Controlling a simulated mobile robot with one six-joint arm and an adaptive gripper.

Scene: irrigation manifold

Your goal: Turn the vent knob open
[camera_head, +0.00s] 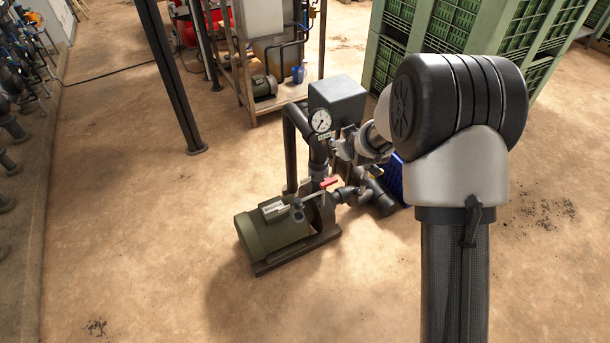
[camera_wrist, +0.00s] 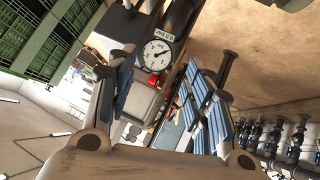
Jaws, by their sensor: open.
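I cannot pick out the vent knob for sure in either view; it may be hidden by my gripper. A dark pipe assembly with a round white pressure gauge (camera_head: 321,120) rises beside a green pump motor (camera_head: 272,232). My gripper (camera_head: 347,148) is just right of and below the gauge in the head view, small and partly merged with the pipes. In the wrist view the gauge (camera_wrist: 157,55) shows between the tips of my gripper (camera_wrist: 158,68). The fingers stand wide apart with blue ribbed pads, and nothing is clearly held between them.
A grey box (camera_head: 337,97) sits behind the gauge. A red lever handle (camera_head: 328,183) is on the lower pipework. Green crates (camera_head: 450,25) are stacked behind, and a metal rack (camera_head: 270,60) stands at the back. The floor around the pump is mostly clear.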

